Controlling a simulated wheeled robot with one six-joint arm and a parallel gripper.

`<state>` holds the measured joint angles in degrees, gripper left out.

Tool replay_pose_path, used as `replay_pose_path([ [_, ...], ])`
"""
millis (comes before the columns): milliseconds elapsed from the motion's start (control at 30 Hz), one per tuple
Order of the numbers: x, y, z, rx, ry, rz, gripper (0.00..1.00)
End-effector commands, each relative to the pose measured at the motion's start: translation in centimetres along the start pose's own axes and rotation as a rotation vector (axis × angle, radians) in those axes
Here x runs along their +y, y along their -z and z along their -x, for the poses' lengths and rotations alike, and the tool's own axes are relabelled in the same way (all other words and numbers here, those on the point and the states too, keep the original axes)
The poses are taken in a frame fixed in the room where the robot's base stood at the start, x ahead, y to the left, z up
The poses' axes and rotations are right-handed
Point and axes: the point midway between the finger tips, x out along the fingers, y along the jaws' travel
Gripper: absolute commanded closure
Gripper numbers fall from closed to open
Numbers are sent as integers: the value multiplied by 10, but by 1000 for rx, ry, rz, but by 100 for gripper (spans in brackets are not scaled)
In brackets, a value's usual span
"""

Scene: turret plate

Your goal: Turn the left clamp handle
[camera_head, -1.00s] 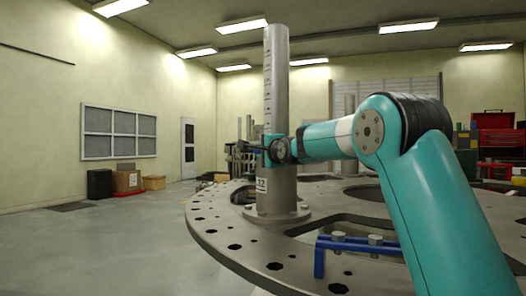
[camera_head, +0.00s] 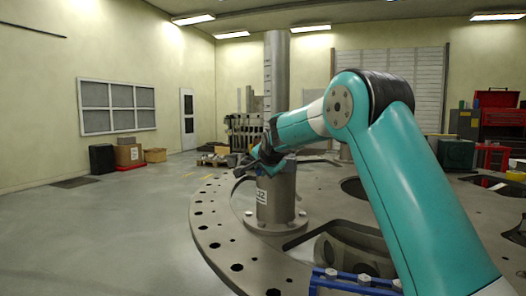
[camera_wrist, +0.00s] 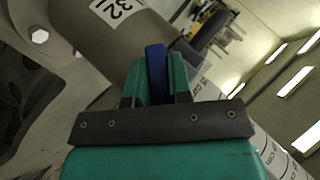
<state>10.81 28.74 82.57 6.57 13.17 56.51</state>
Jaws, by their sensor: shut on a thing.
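The blue clamp handle (camera_wrist: 156,62) stands between the two green fingers of my gripper (camera_wrist: 155,80) in the wrist view, and the jaws are shut on it. In the head view my gripper (camera_head: 264,162) is at the grey post (camera_head: 277,205), in front of its lower part. The handle is hard to make out there, and the clamp body is mostly hidden behind my gripper and wrist. The post also shows in the wrist view (camera_wrist: 120,50) with a white number label, tilted in the picture.
The post's bolted flange stands on a large round turret plate (camera_head: 212,232) with holes along its rim and large openings. A blue bracket with bolts (camera_head: 355,283) lies at the near edge of the picture. My arm covers much of the plate's right side. The floor at left is clear.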

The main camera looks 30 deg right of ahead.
Motion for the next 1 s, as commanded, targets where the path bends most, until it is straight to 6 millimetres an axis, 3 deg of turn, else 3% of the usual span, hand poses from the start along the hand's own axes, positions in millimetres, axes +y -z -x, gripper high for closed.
replay_pose_path([
  [600, -4, 2, 4, -4, -418, 358, 100],
  [1000, 0, 1, 1, -2, -548, 471, 100],
])
